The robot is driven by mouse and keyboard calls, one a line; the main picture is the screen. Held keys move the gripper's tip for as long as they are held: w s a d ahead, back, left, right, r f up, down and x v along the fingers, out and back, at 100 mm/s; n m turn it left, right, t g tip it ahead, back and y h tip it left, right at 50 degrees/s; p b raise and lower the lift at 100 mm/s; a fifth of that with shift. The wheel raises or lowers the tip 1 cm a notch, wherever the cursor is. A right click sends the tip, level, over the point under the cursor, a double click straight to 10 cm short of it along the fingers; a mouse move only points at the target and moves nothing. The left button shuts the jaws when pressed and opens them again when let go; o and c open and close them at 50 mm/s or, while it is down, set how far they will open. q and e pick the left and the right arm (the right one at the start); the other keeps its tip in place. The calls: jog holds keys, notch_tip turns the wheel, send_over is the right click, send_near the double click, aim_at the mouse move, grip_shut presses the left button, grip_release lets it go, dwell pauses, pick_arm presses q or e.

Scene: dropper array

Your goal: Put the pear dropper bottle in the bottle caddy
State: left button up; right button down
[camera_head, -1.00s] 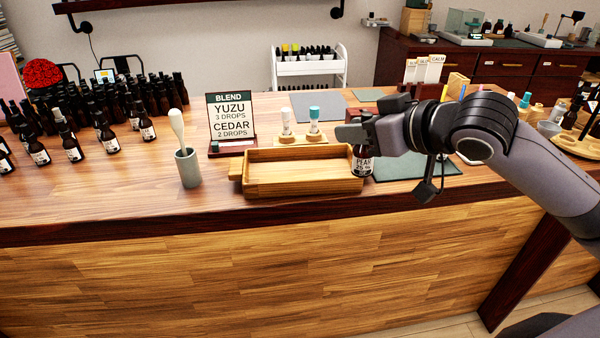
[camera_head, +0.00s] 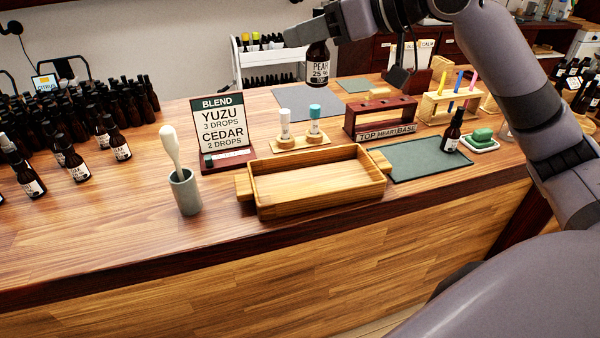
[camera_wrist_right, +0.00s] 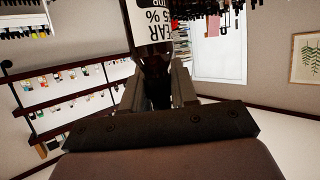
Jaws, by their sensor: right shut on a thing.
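The pear dropper bottle (camera_head: 319,72) is dark brown with a white label reading PEAR. It hangs roughly upright in my right gripper (camera_head: 320,28), high above the back of the counter. In the right wrist view the bottle (camera_wrist_right: 153,22) sits between the two fingers of the gripper (camera_wrist_right: 157,88), which is shut on its upper part. A shallow wooden tray with end handles (camera_head: 262,203), empty, stands near the counter's front edge, below the held bottle. I cannot tell whether this tray is the bottle caddy. My left gripper is not in view.
A dark red rack (camera_head: 385,122), a blend sign (camera_head: 222,135), and a grey cup with a pipette (camera_head: 186,194) stand around the tray. Another dark bottle (camera_head: 452,132) is on the green mat (camera_head: 425,165). Many bottles crowd the left. The grey mat behind is clear.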

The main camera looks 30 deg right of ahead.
jog(key=shift+f+b, duration=2)
jog(key=shift+f, duration=7.9)
jog(key=shift+f, duration=0.1)
jog(key=c, duration=0.9)
grip_release()
jog(key=shift+s, duration=0.1)
